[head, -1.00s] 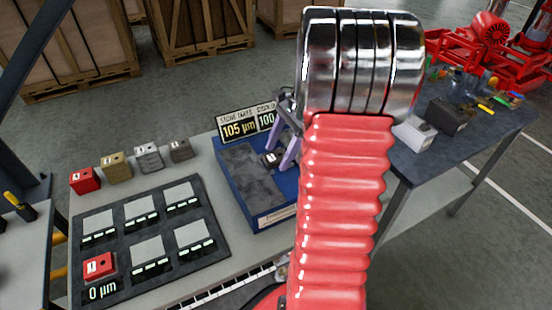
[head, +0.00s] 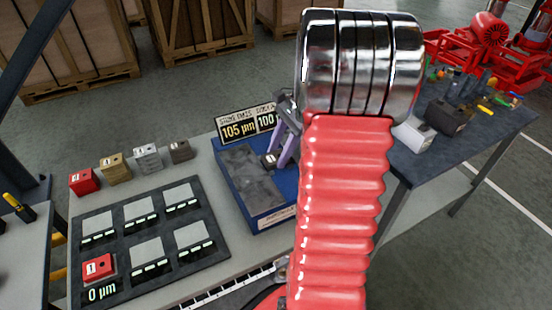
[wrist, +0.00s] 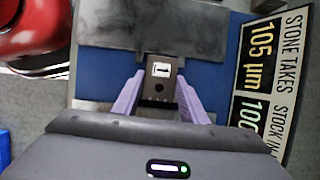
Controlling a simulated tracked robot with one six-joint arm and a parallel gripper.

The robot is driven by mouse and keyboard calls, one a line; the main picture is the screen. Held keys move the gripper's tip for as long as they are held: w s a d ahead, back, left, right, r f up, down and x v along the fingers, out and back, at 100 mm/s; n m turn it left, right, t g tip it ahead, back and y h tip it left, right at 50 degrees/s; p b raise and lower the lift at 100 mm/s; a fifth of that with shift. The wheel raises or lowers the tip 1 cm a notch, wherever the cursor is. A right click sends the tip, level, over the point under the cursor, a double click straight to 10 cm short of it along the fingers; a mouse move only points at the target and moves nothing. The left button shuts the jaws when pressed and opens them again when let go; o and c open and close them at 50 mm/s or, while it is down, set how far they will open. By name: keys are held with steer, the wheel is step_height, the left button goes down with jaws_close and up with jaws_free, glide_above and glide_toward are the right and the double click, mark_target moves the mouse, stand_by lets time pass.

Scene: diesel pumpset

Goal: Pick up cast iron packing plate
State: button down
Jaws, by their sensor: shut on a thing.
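A small dark grey block with a white label, which looks like the cast iron packing plate (wrist: 162,88), sits between the two purple fingers of my gripper (wrist: 160,100) in the wrist view. My gripper is shut on it, one finger at each side. In the head view the dark block (head: 269,160) shows at the right edge of a grey stone slab in a blue tray (head: 262,217). My gripper (head: 278,157) shows there too, partly hidden by my arm. I cannot tell whether the block touches the stone.
Red (head: 84,181), brass (head: 116,168), light grey (head: 147,157) and dark grey (head: 180,150) blocks stand in a row on the bench. A dark panel (head: 215,245) with pale squares lies in front, holding another red block (head: 98,267). A sign (head: 239,129) stands behind the tray.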

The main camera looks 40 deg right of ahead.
mark_target(279, 156)
steer(key=shift+r, duration=0.1)
step_height(279, 156, up, 10)
stand_by(0.6)
stand_by(0.5)
